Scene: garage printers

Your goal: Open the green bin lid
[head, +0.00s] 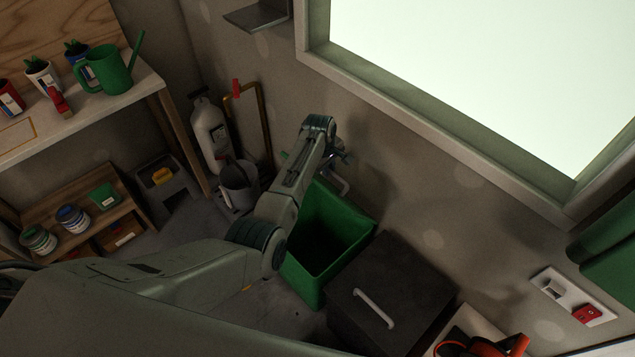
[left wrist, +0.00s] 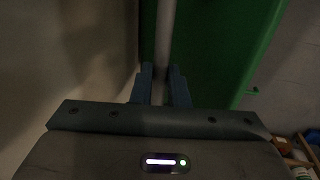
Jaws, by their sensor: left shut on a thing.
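The green bin (head: 354,235) stands against the wall, and I see down into its dark, open inside. Its lid appears raised near the wall; my left arm hides most of it in the head view. In the left wrist view a green panel (left wrist: 222,50), which looks like the lid, fills the upper middle and right. My left gripper (head: 343,158) is above the bin's far side. It is shut on a grey bar handle (left wrist: 165,35), which runs between its blue fingers in the left wrist view (left wrist: 163,88). The right gripper is not in view.
A black box with a light handle (head: 374,308) stands right of the bin. A grey bucket (head: 239,184) and a white canister (head: 209,128) stand to its left. The shelf (head: 150,84) holds a green watering can (head: 109,72). The window frame (head: 430,137) juts above.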

